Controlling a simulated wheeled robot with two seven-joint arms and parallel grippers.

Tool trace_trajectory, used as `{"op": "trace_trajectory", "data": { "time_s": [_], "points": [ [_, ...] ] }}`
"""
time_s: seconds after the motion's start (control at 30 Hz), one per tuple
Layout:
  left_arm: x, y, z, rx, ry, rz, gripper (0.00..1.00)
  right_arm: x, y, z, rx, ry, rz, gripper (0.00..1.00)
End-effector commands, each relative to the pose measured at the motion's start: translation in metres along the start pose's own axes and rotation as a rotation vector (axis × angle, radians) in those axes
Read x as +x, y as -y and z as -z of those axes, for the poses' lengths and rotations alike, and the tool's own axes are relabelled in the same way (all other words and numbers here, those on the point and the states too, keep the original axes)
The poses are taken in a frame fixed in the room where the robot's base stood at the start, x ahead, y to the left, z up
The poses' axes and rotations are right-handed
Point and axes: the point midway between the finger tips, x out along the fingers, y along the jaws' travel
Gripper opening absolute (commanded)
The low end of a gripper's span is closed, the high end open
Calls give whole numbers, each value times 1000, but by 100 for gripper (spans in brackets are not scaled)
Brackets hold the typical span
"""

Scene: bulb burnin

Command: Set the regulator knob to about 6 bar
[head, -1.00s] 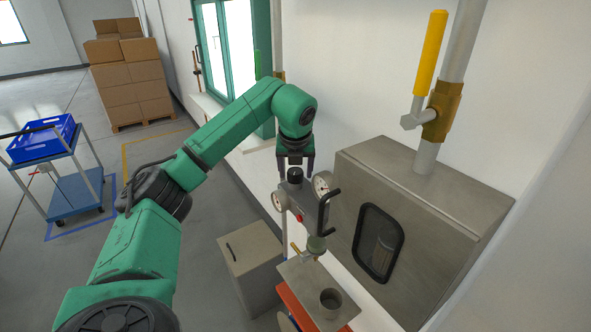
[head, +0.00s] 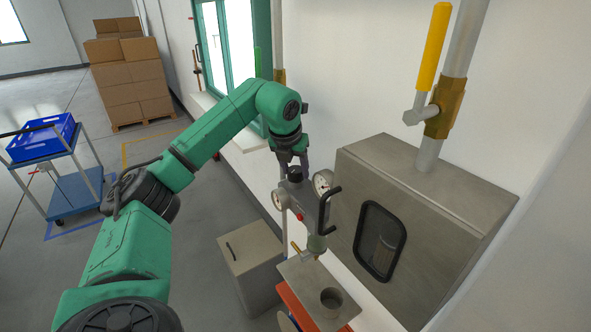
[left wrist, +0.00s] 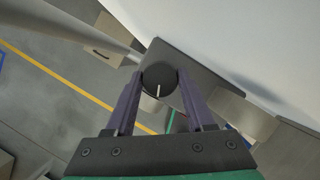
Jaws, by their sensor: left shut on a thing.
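The regulator knob is a round black knob (left wrist: 159,77) with a white pointer line, on top of the grey regulator body (head: 303,200). It also shows in the head view (head: 295,174). My left gripper (left wrist: 159,76) has one finger on each side of the knob and is shut on it from above. The pointer line points toward the bottom of the left wrist view. Two round white gauges sit on the regulator, a right one (head: 323,181) and a left one (head: 279,200); their readings are too small to tell. My right gripper is not in view.
A grey steel cabinet (head: 430,185) with a dark window stands close right of the regulator. A black lever handle (head: 328,208) sits on the regulator's right side. Below are a plate with a cup (head: 331,301) and a grey bin (head: 249,258). A pipe with a yellow-handled valve (head: 433,50) rises above the cabinet.

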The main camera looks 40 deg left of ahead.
Motion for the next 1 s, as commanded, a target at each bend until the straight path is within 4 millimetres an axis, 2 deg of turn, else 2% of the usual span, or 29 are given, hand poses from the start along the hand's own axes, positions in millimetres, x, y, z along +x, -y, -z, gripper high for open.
{"op": "trace_trajectory", "data": {
  "time_s": [0.6, 1.0],
  "points": [
    [-1, -4, -2, 518, 3, 217, 0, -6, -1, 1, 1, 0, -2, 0],
    [-1, -4, -3, 721, 5, 301, 0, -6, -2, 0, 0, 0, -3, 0]
  ]
}}
